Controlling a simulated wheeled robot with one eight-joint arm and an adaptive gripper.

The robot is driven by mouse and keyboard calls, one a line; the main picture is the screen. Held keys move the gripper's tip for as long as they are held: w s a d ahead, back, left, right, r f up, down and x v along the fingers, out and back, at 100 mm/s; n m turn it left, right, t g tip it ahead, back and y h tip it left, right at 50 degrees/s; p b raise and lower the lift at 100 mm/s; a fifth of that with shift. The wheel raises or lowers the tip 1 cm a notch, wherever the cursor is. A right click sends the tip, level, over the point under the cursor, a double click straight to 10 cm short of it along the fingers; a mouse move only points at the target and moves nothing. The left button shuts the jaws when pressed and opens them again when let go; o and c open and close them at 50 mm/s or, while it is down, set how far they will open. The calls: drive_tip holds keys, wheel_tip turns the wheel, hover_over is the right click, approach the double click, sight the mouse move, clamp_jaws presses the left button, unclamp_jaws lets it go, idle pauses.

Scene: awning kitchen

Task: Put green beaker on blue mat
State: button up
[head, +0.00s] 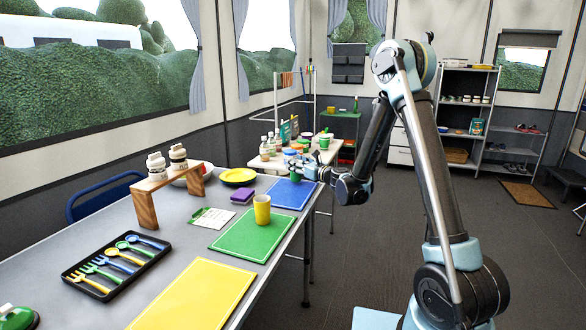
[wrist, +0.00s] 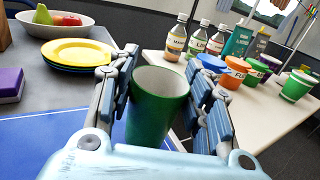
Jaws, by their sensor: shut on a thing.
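The green beaker (wrist: 155,110) stands upright between the fingers of my gripper (wrist: 160,95) in the wrist view, and the gripper is shut on it. The blue mat also shows at the lower left of the wrist view (wrist: 45,152). The beaker's base is hidden behind my wrist, so I cannot tell whether it touches anything.
A yellow beaker (head: 262,210) stands on the green mat (head: 245,243). Yellow plates (wrist: 78,54) and a purple sponge (wrist: 9,84) lie left of my gripper. Bottles (wrist: 177,38) and an orange beaker (wrist: 232,72) stand on the white side table. The blue mat looks largely clear.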

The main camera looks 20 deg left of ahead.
drive_tip(key=shift+f, duration=0.65)
drive_tip(key=o, duration=1)
drive_tip(key=shift+f, duration=0.1)
drive_tip(key=shift+d, duration=0.1)
